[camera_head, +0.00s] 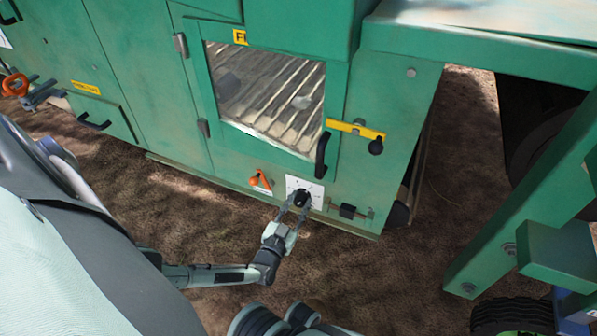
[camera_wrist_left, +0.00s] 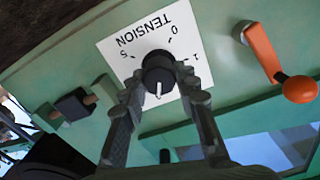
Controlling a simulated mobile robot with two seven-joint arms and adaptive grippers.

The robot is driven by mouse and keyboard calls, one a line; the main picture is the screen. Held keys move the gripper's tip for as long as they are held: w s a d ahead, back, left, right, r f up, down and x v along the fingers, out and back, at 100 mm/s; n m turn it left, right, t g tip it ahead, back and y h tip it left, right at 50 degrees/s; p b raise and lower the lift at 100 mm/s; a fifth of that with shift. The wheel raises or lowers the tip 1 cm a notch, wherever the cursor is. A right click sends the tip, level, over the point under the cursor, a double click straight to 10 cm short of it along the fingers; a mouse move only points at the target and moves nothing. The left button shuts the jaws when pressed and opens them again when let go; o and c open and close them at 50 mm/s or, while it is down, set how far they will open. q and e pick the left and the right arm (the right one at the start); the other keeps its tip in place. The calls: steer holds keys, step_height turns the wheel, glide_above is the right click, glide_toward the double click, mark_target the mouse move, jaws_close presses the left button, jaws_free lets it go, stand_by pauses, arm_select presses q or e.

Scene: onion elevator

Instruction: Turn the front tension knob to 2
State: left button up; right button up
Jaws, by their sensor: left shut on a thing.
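The black tension knob (camera_head: 301,198) is on a white dial plate (camera_head: 317,189) low on the green machine's front. In the left wrist view the knob (camera_wrist_left: 158,65) sits on the plate (camera_wrist_left: 118,48), which reads TENSION, with 0, 1 and 5 legible. Its white pointer mark points down in that picture, beyond the 1; the numbers there are hidden behind my fingers. My left gripper (camera_head: 292,210) is shut on the knob, one finger on each side, as the left wrist view shows (camera_wrist_left: 158,82). My right gripper is not in view.
An orange lever (camera_head: 261,181) sits just left of the plate. A black-and-metal latch (camera_head: 347,211) is to its right. The windowed door (camera_head: 336,108) with a black handle (camera_head: 321,155) is above. Green beams (camera_head: 530,200) stand at the right. Bare soil lies in front.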

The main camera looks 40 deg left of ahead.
arm_select(q)
steer(key=shift+n, duration=0.5)
steer(key=shift+c, duration=0.5)
steer(key=n, duration=0.4)
steer(key=shift+a+n, duration=0.1)
steer(key=shift+n, duration=0.2)
steer(key=shift+a+n, duration=0.1)
steer(key=shift+n, duration=2.5)
steer(key=o, duration=1.2)
steer(key=shift+c, duration=0.2)
steer(key=shift+s, duration=0.1)
steer(key=v, duration=1.2)
